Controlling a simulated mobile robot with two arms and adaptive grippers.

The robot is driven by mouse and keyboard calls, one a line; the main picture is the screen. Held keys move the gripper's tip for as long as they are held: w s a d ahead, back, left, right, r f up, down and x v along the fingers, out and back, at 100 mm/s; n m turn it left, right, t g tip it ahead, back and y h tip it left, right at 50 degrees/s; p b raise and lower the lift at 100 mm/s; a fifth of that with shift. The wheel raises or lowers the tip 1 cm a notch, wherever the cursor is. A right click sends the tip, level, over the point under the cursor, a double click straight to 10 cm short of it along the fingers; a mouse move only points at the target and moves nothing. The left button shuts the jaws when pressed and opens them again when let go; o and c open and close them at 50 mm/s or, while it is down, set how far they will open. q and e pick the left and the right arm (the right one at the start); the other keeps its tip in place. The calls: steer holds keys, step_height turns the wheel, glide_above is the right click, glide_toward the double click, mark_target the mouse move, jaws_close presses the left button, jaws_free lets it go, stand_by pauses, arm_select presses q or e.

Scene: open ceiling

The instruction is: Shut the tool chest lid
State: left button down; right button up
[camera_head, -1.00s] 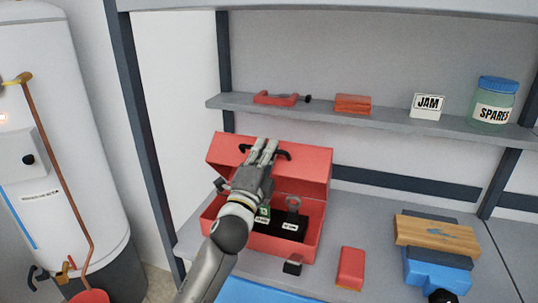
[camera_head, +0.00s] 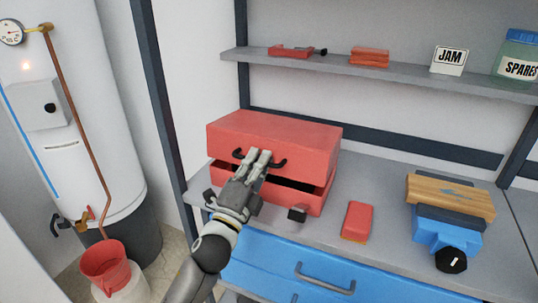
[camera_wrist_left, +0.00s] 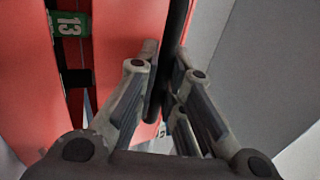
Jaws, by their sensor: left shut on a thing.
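The red tool chest stands on the grey workbench, its lid (camera_head: 270,130) tilted down over its body (camera_head: 308,203). A dark gap shows between the lid's front edge and the body, wider towards the right. My left gripper (camera_head: 260,162) is shut on the black handle (camera_head: 279,163) on the lid's front. In the left wrist view the fingers (camera_wrist_left: 165,75) close around the dark handle bar, with a green label marked 13 (camera_wrist_left: 68,24) inside the chest at the left. The chest's contents are mostly hidden in the head view. My right gripper is not in view.
A blue vise (camera_head: 446,235) with a wooden board (camera_head: 450,196) stands further right. A shelf (camera_head: 400,75) runs above the chest.

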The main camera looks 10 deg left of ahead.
arm_select(q)
steer(key=shift+s+f, duration=0.1)
steer(key=shift+f, duration=0.35)
steer(key=c, duration=1.8)
jaws_free()
steer(key=v, duration=1.2)
